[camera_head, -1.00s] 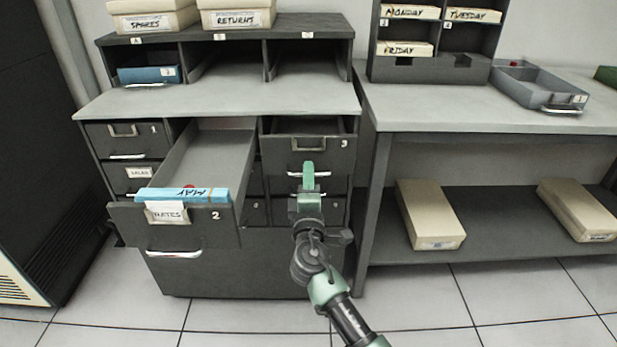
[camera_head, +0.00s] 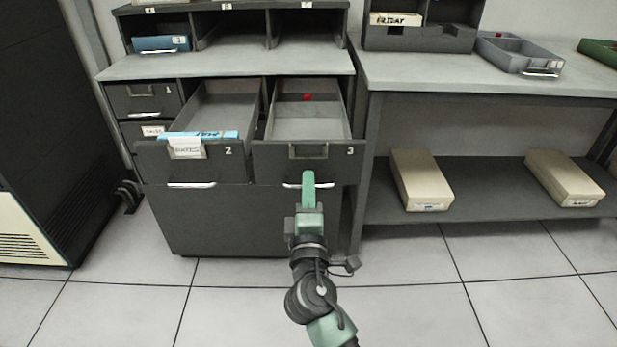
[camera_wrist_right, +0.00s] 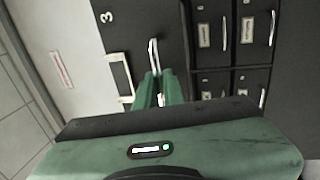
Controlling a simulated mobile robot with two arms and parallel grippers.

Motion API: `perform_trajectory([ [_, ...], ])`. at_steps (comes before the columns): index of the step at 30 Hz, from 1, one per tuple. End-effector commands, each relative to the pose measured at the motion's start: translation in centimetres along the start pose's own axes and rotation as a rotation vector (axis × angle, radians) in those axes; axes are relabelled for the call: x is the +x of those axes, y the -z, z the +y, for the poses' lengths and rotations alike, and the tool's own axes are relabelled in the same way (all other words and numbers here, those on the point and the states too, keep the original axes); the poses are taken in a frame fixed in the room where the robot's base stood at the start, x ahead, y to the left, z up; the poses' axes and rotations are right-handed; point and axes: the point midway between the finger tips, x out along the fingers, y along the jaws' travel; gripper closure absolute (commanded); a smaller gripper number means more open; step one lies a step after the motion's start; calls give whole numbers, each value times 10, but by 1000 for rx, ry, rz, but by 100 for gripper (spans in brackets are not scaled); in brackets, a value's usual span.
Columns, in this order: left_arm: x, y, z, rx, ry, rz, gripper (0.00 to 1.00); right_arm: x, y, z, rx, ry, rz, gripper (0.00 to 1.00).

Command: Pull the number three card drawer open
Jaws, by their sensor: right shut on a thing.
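The number three card drawer (camera_head: 333,165) is pulled well out of the dark cabinet, and its grey inside shows, with a small red spot at the back. Its front also shows in the right wrist view (camera_wrist_right: 130,30), with the white 3 and an empty label frame. My right gripper (camera_head: 307,186) is at the bright bar handle (camera_head: 291,185) low on that front. In the right wrist view its green fingers (camera_wrist_right: 155,85) are shut on the handle (camera_wrist_right: 153,56). My left gripper is not in view.
Drawer 2 (camera_head: 212,163) stands open beside it on the left, with a blue card bundle (camera_head: 205,136) at its front. A shelf table (camera_head: 480,80) stands to the right, with two long boxes on its lower shelf. The tiled floor in front is clear.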

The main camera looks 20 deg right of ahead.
Motion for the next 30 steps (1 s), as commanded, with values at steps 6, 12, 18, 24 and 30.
perform_trajectory([
  [6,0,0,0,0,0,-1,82,-3,0,-1,0,3,1,100],
  [12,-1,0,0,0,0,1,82,-3,0,-1,0,3,1,88],
  [18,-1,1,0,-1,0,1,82,-3,0,-1,0,2,0,82],
  [24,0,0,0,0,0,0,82,-6,0,-1,0,2,1,82],
  [30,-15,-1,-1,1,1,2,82,-36,0,-3,0,4,2,82],
])
